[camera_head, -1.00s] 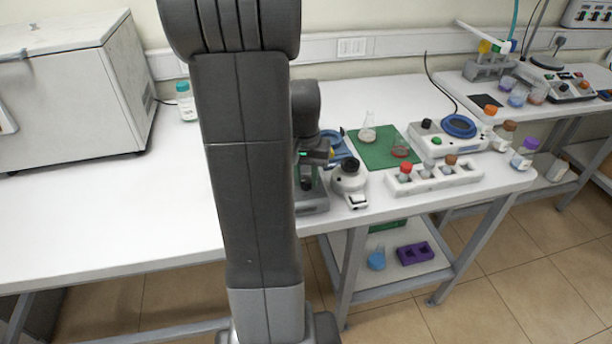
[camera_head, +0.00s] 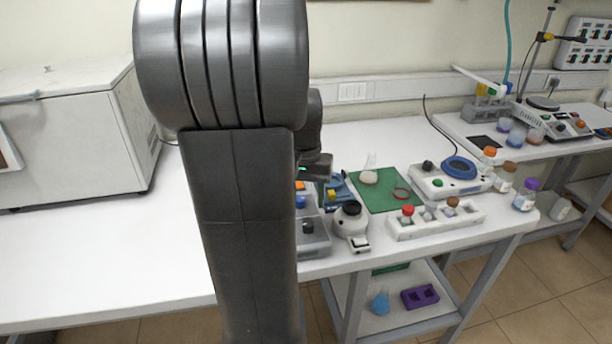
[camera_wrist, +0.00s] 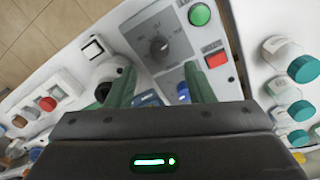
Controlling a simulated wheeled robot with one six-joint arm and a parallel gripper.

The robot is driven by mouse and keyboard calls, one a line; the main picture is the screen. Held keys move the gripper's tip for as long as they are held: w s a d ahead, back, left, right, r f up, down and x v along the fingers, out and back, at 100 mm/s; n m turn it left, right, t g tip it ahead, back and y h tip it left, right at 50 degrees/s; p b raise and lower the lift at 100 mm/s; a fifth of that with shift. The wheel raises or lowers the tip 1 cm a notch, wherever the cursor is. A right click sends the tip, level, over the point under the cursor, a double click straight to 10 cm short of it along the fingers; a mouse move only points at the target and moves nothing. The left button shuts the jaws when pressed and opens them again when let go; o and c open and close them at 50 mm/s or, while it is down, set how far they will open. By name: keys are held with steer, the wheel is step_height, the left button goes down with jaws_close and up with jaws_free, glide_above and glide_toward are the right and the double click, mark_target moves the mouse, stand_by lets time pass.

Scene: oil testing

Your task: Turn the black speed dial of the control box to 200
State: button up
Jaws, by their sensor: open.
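The control box (camera_wrist: 180,25) fills the upper middle of the wrist view, with a printed scale around its black speed dial (camera_wrist: 158,47). The dial's pointer and numbers are too small to read. A green button (camera_wrist: 199,14), a red switch (camera_wrist: 215,58) and a blue knob (camera_wrist: 183,90) are also on it. My gripper (camera_wrist: 160,88) is open, its two green fingers apart, with nothing between them and the dial farther out. In the head view, the grey control box (camera_head: 314,242) is partly hidden behind my arm.
A white round device with a black top (camera_head: 350,222) stands close beside the box. A vial rack (camera_head: 436,222), green mat (camera_head: 378,190) and a white device with a blue ring (camera_head: 447,180) are to the right.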

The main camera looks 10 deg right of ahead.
mark_target(308, 223)
step_height(308, 223, up, 6)
steer(key=shift+r, duration=0.2)
steer(key=shift+a+f, duration=0.1)
steer(key=shift+f, duration=0.05)
steer(key=f, duration=1.3)
steer(key=shift+d+f, duration=0.25)
steer(key=shift+f, duration=0.05)
